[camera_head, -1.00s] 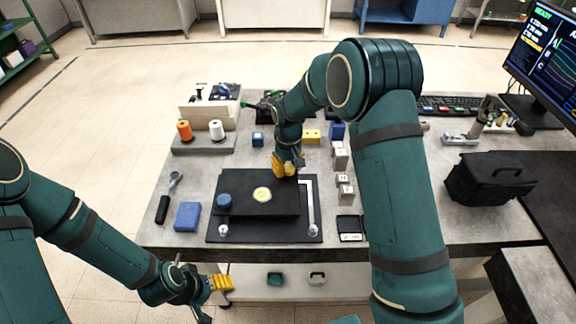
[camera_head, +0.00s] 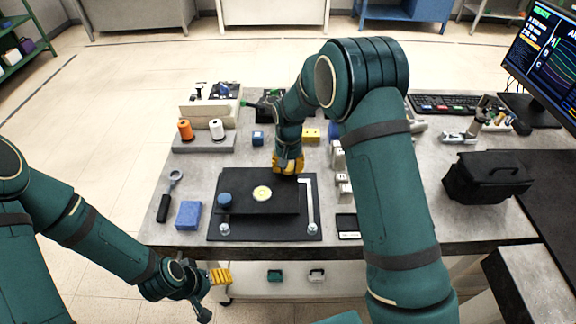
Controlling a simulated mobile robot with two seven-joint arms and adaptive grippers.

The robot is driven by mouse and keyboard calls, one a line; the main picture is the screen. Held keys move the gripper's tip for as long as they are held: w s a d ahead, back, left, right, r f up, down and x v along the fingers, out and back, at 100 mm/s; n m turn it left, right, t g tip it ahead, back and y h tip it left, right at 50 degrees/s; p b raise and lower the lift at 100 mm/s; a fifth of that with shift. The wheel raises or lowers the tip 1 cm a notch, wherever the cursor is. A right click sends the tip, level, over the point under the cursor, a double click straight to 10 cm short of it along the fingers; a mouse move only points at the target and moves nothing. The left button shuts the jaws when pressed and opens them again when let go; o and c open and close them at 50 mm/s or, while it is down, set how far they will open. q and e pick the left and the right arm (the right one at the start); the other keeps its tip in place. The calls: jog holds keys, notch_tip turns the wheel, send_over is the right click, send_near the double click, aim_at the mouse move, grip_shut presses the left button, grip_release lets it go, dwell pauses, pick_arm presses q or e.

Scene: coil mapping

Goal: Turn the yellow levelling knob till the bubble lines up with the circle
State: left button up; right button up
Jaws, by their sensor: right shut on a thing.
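A black levelling plate (camera_head: 279,205) sits on a larger black base (camera_head: 262,231) on the table. A round yellow-green bubble level (camera_head: 262,193) is on the plate; the bubble's exact place in its circle is too small to tell. A blue knob (camera_head: 225,200) is at the plate's left side. My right gripper (camera_head: 288,168) points down at the plate's back right edge, shut on what appears to be the yellow levelling knob, which its yellow fingers hide. My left gripper (camera_head: 221,277) is low in front of the table, away from the plate; its opening cannot be made out.
A blue block (camera_head: 188,215) and a black-handled tool (camera_head: 164,205) lie left of the base. White blocks stand to its right, partly behind my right arm. Spools (camera_head: 217,129) stand at the back left. A black case (camera_head: 487,178) and a monitor (camera_head: 545,65) are at the right.

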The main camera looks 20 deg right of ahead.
aim_at(289, 165)
jog(key=shift+d+f, duration=0.1)
jog(key=shift+f, duration=0.05)
jog(key=o, duration=1.2)
notch_tip(289, 165, up, 12)
jog(key=shift+d, duration=0.1)
